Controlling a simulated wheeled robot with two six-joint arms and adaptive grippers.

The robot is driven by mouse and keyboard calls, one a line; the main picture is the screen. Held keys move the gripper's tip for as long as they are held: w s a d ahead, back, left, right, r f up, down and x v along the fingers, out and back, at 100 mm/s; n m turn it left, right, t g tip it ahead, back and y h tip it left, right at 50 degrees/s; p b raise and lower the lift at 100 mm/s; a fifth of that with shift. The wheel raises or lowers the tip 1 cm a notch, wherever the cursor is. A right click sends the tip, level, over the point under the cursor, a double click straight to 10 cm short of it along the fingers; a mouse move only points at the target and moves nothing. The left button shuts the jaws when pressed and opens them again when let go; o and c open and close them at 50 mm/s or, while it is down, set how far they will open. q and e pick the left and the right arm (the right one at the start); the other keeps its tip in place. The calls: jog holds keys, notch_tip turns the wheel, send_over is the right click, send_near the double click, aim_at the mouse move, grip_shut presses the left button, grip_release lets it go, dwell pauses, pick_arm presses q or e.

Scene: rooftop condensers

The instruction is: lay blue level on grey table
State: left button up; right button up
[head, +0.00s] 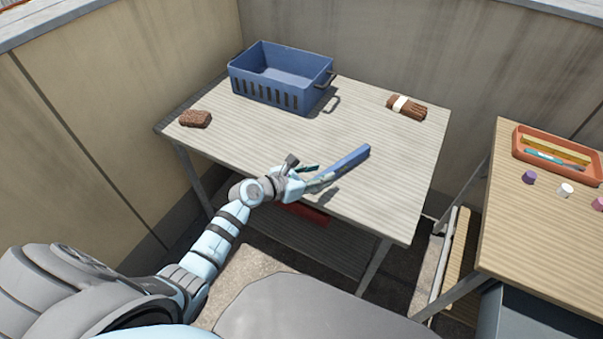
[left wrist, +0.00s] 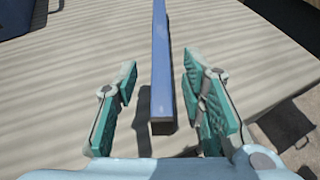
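The blue level (head: 347,161) is a long blue bar. It appears to lie on the grey table (head: 400,170), near the table's front edge. My left gripper (head: 322,174) is at the level's near end and is open. In the left wrist view the level (left wrist: 161,70) runs between the two teal-padded fingers of my left gripper (left wrist: 162,88), with a gap on each side. Its dark end cap faces the palm, and a shadow falls to its left. My right gripper is not in view.
On the grey table are a blue basket (head: 265,95), a brown brick-like block (head: 195,118) and a brown bundle with a white band (head: 407,107). A wooden table (head: 520,230) at right holds an orange tray (head: 572,162) and small caps. The grey table's middle is clear.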

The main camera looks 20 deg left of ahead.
pick_arm(q)
jog(key=p+v, duration=0.1)
jog(key=v, duration=0.7)
jog(key=shift+p, duration=0.35)
jog(key=s+a+f+n+g+y, duration=0.1)
jog(key=s+a+f+n+y, duration=0.1)
jog(key=s+f+n, duration=0.5)
jog(key=s+a+f+n+g+y, duration=0.1)
jog(key=s+a+f+n+y, duration=0.15)
jog(key=f+n, duration=0.75)
jog(key=s+a+f+n+y, duration=0.25)
jog(key=s+f+n, duration=0.4)
jog(key=n, duration=0.35)
jog(key=s+d+f+n+g, duration=0.1)
jog(key=s+f+n+g, duration=0.3)
jog(key=s, duration=0.9)
jog(key=s+d+f+n+g, duration=0.2)
jog(key=s+f+n+g, duration=0.2)
jog(key=s+f+n, duration=0.4)
jog(key=s+n, duration=0.2)
jog(key=s, duration=0.3)
jog(key=shift+s+f+g, duration=0.15)
jog(key=shift+f+g, duration=0.2)
jog(key=shift+g, duration=0.05)
